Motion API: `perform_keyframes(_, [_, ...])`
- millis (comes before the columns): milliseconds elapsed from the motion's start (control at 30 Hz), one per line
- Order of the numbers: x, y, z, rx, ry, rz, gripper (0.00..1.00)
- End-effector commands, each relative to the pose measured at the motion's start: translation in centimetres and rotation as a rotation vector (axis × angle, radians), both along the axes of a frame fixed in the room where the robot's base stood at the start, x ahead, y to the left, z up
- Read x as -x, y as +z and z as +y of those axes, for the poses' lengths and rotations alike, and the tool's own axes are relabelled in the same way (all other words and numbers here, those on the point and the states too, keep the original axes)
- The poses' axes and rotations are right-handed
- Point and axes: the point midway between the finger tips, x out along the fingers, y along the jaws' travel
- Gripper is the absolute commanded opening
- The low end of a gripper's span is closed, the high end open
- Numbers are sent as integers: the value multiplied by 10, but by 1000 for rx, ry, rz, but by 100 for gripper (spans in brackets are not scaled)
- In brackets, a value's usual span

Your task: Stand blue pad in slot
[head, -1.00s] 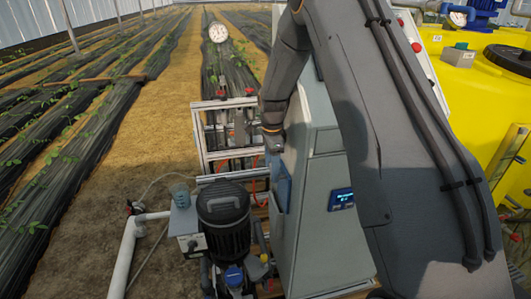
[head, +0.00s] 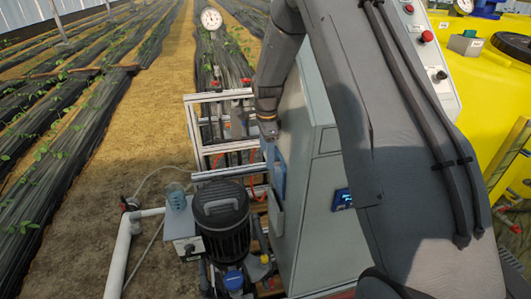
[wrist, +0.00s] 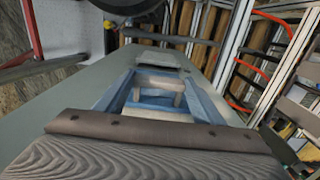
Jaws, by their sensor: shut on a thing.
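The blue pad (head: 279,176) is upright against the left side of the grey cabinet in the head view. My gripper (head: 268,136) is at its top end and shut on it. In the wrist view the pad's blue frame (wrist: 219,110) stretches away past a ridged brown-grey finger (wrist: 150,150). A grey pocket (head: 275,213), apparently the slot, is on the cabinet side just below the pad. A pale edge in the wrist view (wrist: 158,57) may be its rim. I cannot tell whether the pad's lower end is inside it.
The grey cabinet (head: 325,225) stands right beside my gripper. A dark pump motor (head: 221,220) is below left, and an aluminium frame (head: 205,162) with red hoses stands behind. A yellow tank (head: 470,85) is at right. Open soil lies at left.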

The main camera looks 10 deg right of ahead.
Motion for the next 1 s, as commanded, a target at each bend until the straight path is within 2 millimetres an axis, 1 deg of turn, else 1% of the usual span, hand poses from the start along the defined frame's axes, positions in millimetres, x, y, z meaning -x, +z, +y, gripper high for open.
perform_keyframes(1000, [0,-55,2,0,3,1,17])
